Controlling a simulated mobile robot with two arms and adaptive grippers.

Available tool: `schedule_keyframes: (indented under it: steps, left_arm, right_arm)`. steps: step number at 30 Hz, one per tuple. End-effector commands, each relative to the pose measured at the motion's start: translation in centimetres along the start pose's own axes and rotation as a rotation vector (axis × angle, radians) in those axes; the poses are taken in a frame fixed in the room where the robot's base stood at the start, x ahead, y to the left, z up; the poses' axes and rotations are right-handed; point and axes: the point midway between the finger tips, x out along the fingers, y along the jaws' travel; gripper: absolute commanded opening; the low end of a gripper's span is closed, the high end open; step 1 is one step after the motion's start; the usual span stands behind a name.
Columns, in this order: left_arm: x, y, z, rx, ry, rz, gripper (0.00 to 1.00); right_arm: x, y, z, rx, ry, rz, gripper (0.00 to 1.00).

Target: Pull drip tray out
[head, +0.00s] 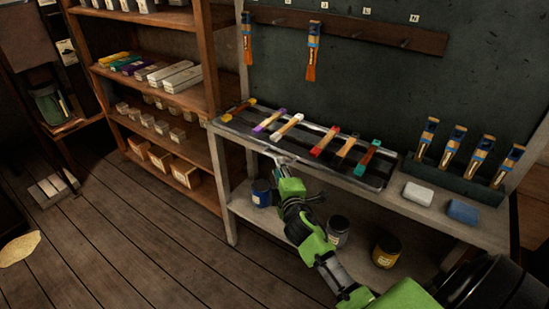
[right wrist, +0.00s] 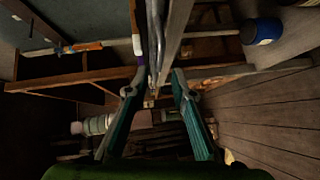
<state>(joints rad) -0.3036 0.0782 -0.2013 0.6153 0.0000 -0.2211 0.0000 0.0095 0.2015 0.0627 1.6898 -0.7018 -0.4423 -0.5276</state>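The drip tray (head: 374,181) is a long, shallow dark metal tray on the wooden bench top. Several brushes or tools with coloured handles lie across it, including a red one (head: 325,140) and a teal one (head: 368,157). My right gripper (head: 282,160) is at the tray's front edge, left of its middle. In the right wrist view its two teal fingers (right wrist: 154,86) are apart, with the tray's grey rim (right wrist: 155,35) and the bench edge between or just beyond them. I cannot tell whether they touch. My left gripper is out of view.
Several upright brushes stand in a dark holder (head: 455,183) at the right. A white block (head: 418,195) and a blue block (head: 463,211) lie before it. Jars, including a yellow-labelled one (head: 386,251), stand on the lower shelf. The floor (head: 140,245) in front is clear.

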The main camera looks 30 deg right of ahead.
Motion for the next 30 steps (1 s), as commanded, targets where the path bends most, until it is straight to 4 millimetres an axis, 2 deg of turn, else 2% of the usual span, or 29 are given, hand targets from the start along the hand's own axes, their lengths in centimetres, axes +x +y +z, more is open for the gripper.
schedule_keyframes:
  steps: [6, 12, 18, 26, 27, 30]
  left_arm:
    - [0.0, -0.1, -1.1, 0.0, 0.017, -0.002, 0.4]
    - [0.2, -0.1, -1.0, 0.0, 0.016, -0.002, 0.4]
    - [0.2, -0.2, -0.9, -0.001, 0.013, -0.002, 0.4]
    - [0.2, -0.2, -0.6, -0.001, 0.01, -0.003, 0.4]
    - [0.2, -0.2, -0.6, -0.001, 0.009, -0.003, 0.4]
    - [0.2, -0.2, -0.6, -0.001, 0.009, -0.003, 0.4]
  right_arm:
    - [3.9, 0.0, 0.0, 0.0, 0.0, 0.001, 0.23]
    - [6.3, -0.1, 0.0, 0.0, 0.0, 0.0, 0.23]
    - [7.3, 0.0, 0.0, 0.001, 0.001, 0.0, 0.23]
    - [7.4, -0.1, 0.0, 0.0, 0.001, -0.001, 0.23]
    - [7.4, -0.1, 0.0, 0.0, 0.001, -0.001, 0.21]
    - [7.3, -0.1, 0.0, 0.0, 0.001, -0.001, 0.0]
